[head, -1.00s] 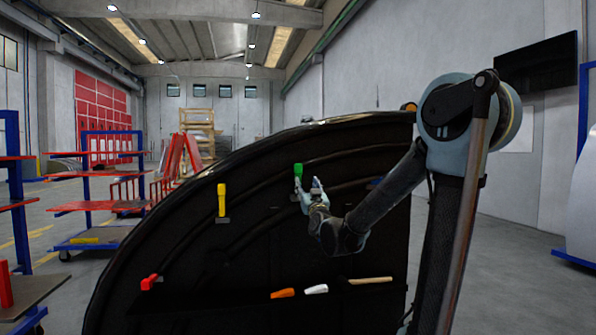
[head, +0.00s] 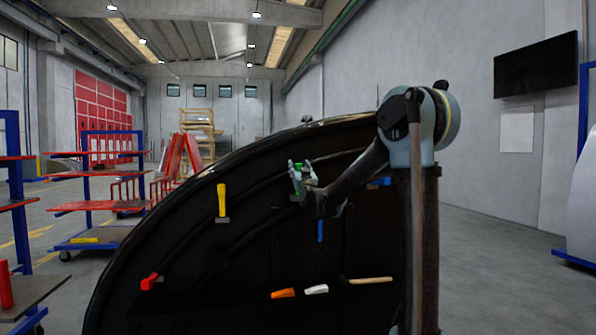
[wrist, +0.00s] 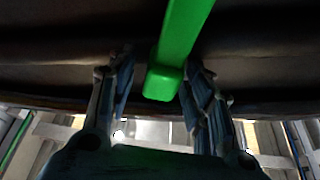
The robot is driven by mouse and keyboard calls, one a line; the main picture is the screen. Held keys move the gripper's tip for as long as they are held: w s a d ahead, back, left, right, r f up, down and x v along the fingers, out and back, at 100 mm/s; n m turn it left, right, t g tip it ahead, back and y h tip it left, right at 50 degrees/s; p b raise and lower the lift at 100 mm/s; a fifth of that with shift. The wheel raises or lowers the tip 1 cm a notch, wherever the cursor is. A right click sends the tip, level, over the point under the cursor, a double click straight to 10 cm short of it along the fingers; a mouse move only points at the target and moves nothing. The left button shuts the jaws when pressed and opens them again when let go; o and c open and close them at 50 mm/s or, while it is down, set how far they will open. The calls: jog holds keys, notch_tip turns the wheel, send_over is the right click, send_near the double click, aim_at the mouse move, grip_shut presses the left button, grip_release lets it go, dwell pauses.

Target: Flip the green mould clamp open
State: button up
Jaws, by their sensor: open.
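The green clamp handle (wrist: 178,50) runs down from the top of the wrist view, and its blunt end lies between the two fingers of my gripper (wrist: 158,88). The fingers are spread, with a clear gap on the left and the right finger close to the handle; I cannot tell if it touches. In the head view the green clamp (head: 298,168) is partly hidden by my gripper (head: 301,180), which is at the upper part of the black curved mould (head: 180,245).
A yellow clamp (head: 221,200), a red clamp (head: 150,282) and blue clamps (head: 320,231) are on the mould. An orange-handled tool (head: 283,293), a white one (head: 316,289) and a wooden-handled one (head: 370,280) lie along its lower ledge. Blue and red racks (head: 95,205) stand at the left.

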jog(key=shift+w+a+r, duration=0.15)
jog(key=shift+w+r, duration=0.05)
jog(key=shift+w, duration=0.25)
grip_shut()
jog(key=shift+a, duration=0.15)
jog(key=shift+s+d, duration=0.1)
jog(key=shift+d, duration=0.1)
